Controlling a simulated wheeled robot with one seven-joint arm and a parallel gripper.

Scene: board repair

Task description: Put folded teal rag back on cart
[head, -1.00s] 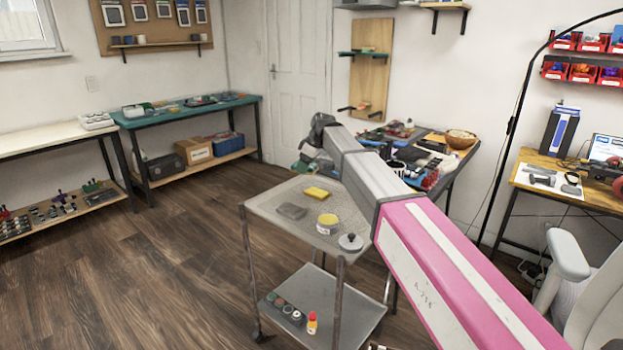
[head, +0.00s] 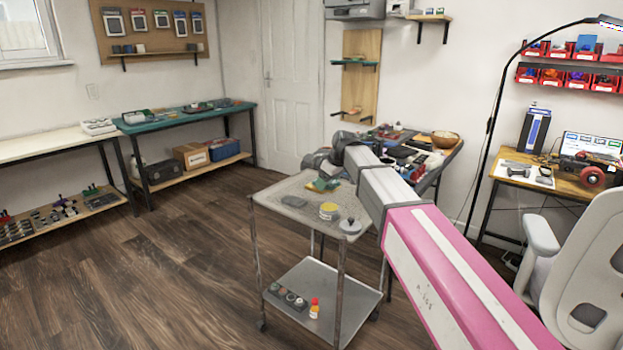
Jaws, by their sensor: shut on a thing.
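The grey cart (head: 272,194) stands in the middle of the head view, with a top tray and a lower shelf. My arm reaches over its right side. My gripper (head: 323,178) is small in the picture, at the far part of the cart's top, and is shut on the folded teal rag (head: 320,185). The rag appears low over the tray or on it; I cannot tell whether it touches. The fingertips are partly hidden by the wrist. A bit of yellow shows beside the rag.
On the cart top are a grey pad (head: 294,202), a yellow tin (head: 328,210) and a grey knobbed lid (head: 350,226). A cluttered table (head: 437,172) stands behind, a chair (head: 585,260) at right. Floor at left is clear.

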